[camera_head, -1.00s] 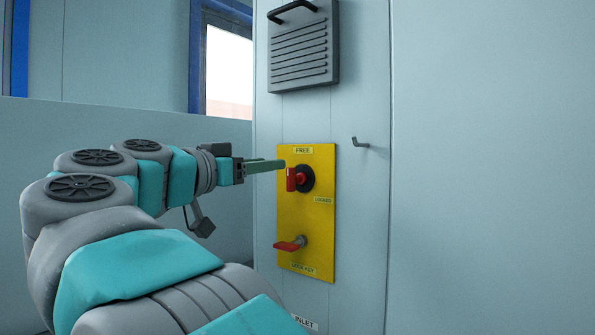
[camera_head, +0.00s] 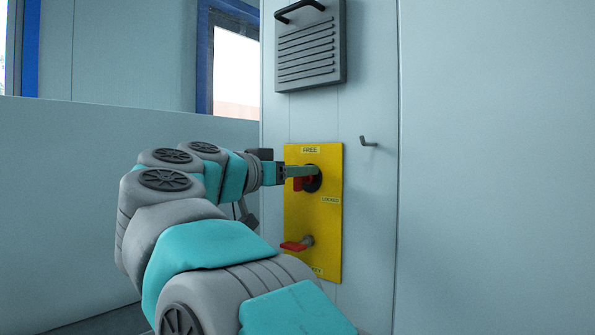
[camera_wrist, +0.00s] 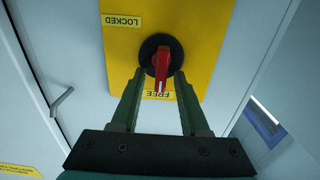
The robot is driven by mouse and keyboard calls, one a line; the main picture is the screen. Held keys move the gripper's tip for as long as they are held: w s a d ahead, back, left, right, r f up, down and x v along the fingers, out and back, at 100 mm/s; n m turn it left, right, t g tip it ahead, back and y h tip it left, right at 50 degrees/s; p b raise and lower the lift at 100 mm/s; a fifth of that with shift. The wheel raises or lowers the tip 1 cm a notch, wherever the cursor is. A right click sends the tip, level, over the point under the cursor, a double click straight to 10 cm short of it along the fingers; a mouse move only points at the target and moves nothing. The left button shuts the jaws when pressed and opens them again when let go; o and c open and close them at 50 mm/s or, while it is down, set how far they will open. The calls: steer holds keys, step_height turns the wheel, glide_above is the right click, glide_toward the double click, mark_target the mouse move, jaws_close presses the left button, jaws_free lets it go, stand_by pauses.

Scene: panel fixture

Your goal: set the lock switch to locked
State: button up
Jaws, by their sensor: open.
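The lock switch is a red handle (camera_head: 302,184) on a black round base (camera_head: 315,184), mounted on a yellow panel (camera_head: 325,240). In the wrist view, which shows the panel upside down, the red handle (camera_wrist: 161,72) points at the FREE label (camera_wrist: 157,95). The LOCKED label (camera_wrist: 123,20) lies off to one side; it also shows in the head view (camera_head: 330,200). My gripper (camera_wrist: 160,76) is open, with one finger on each side of the handle and a gap visible. In the head view my gripper (camera_head: 306,171) partly covers the switch.
A second red handle (camera_head: 295,245) sits lower on the yellow panel. A grey louvred box (camera_head: 308,50) with a black handle is above, and a small grey hook (camera_head: 368,142) sticks out at the right. The wall further right is bare.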

steer(key=shift+c, duration=0.2)
jaws_close()
steer(key=shift+m, duration=0.3)
steer(key=shift+s+d+r+m+p, duration=0.1)
steer(key=shift+s+d+m+p, duration=0.1)
steer(key=shift+m+p, duration=0.55)
steer(key=m+b, duration=0.1)
steer(key=m, duration=0.2)
steer(key=f+m+b, duration=0.1)
steer(key=m, duration=0.3)
steer(key=d+m+b, duration=0.1)
steer(key=m, duration=0.3)
steer(key=shift+s+f, duration=0.35)
steer(key=shift+f+m+b, duration=0.15)
steer(key=shift+m+b, duration=0.65)
steer(key=shift+m, duration=0.4)
steer(key=shift+f+m+b, duration=0.1)
steer(key=shift+m+b, duration=0.65)
steer(key=shift+m, duration=0.4)
